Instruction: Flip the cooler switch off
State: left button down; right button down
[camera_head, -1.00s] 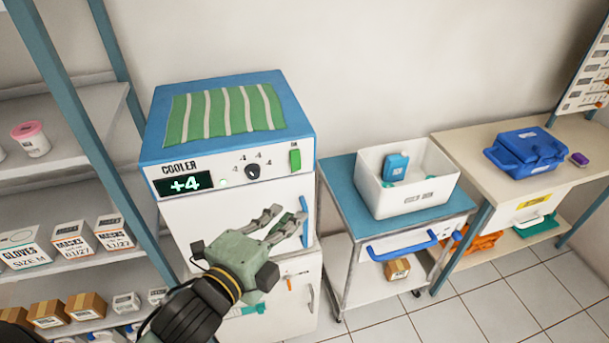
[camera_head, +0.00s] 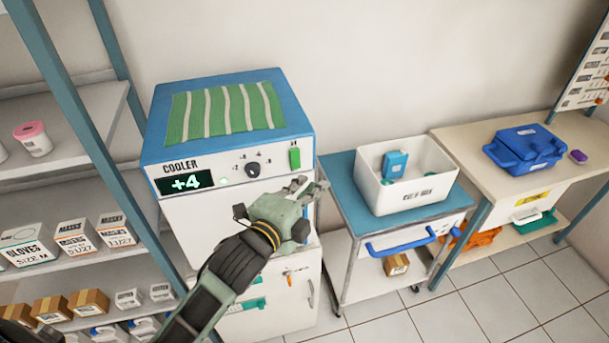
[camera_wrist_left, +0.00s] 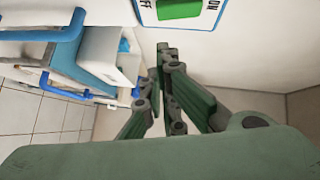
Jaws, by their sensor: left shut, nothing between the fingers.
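The cooler (camera_head: 230,140) is a white and blue cabinet with a front panel marked COOLER and a lit display (camera_head: 185,182) reading +4. Its green switch (camera_head: 295,158) sits at the panel's right end, beside a black knob (camera_head: 253,170). In the left wrist view the green switch (camera_wrist_left: 182,8) shows at the top edge, between the letters FF and ON. My left gripper (camera_head: 310,186) is shut and empty, just below the switch and apart from it in the picture. It also shows in the wrist view (camera_wrist_left: 163,48), fingertips together below the switch plate. My right gripper is not in view.
A striped green cloth (camera_head: 225,110) lies on the cooler's top. A blue-topped cart (camera_head: 345,195) with a white bin (camera_head: 408,195) stands close on the right. A shelf rack (camera_head: 70,165) with boxes stands on the left.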

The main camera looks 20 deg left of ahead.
aim_at(295, 158)
pick_arm(q)
jog(key=shift+w+a+f+p, duration=0.15)
jog(key=shift+w+a+f, duration=0.05)
jog(key=shift+w+a, duration=0.35)
jog(key=shift+w+a+f+p, duration=0.15)
jog(key=shift+w+a, duration=0.3)
jog(key=shift+w, duration=0.15)
jog(key=w+f+m+t+b, duration=0.1)
jog(key=b, duration=0.1)
jog(key=shift+a+b, duration=0.3)
jog(key=shift+b, duration=0.1)
jog(key=shift+s, duration=0.1)
